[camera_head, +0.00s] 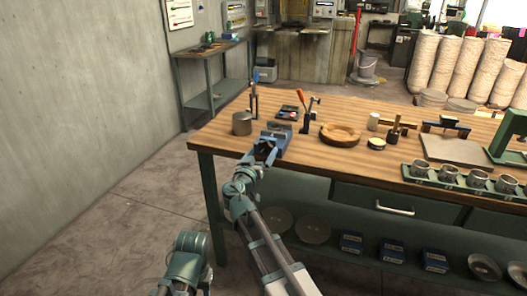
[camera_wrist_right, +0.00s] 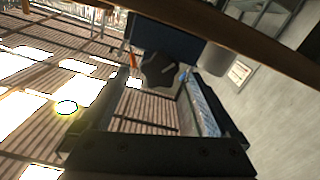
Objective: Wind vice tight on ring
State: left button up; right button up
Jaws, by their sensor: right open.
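The blue vice (camera_head: 275,138) stands at the near left part of the workbench, by its front edge. In the right wrist view its blue body (camera_wrist_right: 165,38) is at the top, with a dark lobed knob (camera_wrist_right: 160,72) facing me. My right gripper (camera_head: 264,155) is at the front of the vice. Its open fingers (camera_wrist_right: 158,88) are on either side of the knob, with gaps visible; I cannot tell whether they touch it. No ring can be made out between the vice jaws. My left gripper is out of view.
A grey metal cylinder (camera_head: 242,123) stands left of the vice. An orange-handled tool (camera_head: 302,104) stands behind it. A mallet (camera_head: 394,133), a tin (camera_head: 376,144) and a tray of cups (camera_head: 459,179) are farther right. The bench edge (camera_head: 330,172) runs just below the vice.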

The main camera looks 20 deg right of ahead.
jog(key=v, duration=1.1)
jog(key=shift+a, duration=0.1)
jog(key=s+d+f+g, duration=0.3)
jog(key=d+f+g, duration=0.2)
jog(key=d+f, duration=0.2)
jog(key=s+f+n+g+y, duration=0.2)
jog(key=s+f+g+y, duration=0.45)
jog(key=s+f, duration=0.5)
jog(key=s+a+f+n+g+y, duration=0.1)
jog(key=s+a+f+n+g, duration=0.2)
jog(key=a, duration=0.4)
jog(key=s+a+n+g+y, duration=0.1)
jog(key=s+a+n, duration=0.2)
jog(key=s+a, duration=0.4)
notch_tip(320, 180, up, 16)
jog(key=w+a+p, duration=0.1)
jog(key=p, duration=1.5)
